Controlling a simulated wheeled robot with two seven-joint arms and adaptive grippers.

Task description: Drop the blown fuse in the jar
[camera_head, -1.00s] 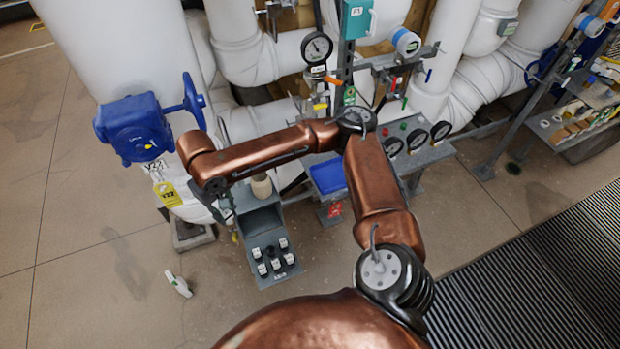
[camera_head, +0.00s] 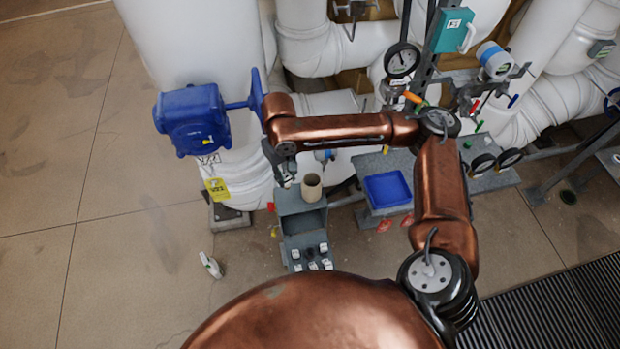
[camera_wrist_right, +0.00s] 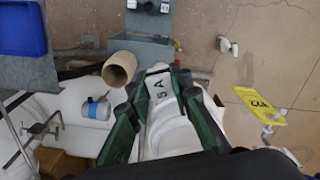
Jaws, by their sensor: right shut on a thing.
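My right gripper (camera_head: 286,178) is beside a tan, open-topped cylinder, which looks like the jar (camera_head: 312,187), just left of it in the head view. The jar stands at the back of a grey stand. In the right wrist view the gripper (camera_wrist_right: 160,78) is shut on a pale piece marked "5 A", the fuse (camera_wrist_right: 158,90). The jar (camera_wrist_right: 118,70) is left of the fingers there, its round mouth showing, with the fuse apart from it. The fuse's far end is hard to make out. My left gripper is not in view.
The grey stand (camera_head: 288,222) holds several small black-and-white parts (camera_head: 312,262) at its front. A blue tray (camera_head: 388,189) is on the right. A blue valve actuator (camera_head: 195,122) and white pipes are close to the arm. A white-and-green object (camera_head: 210,265) lies on the open floor.

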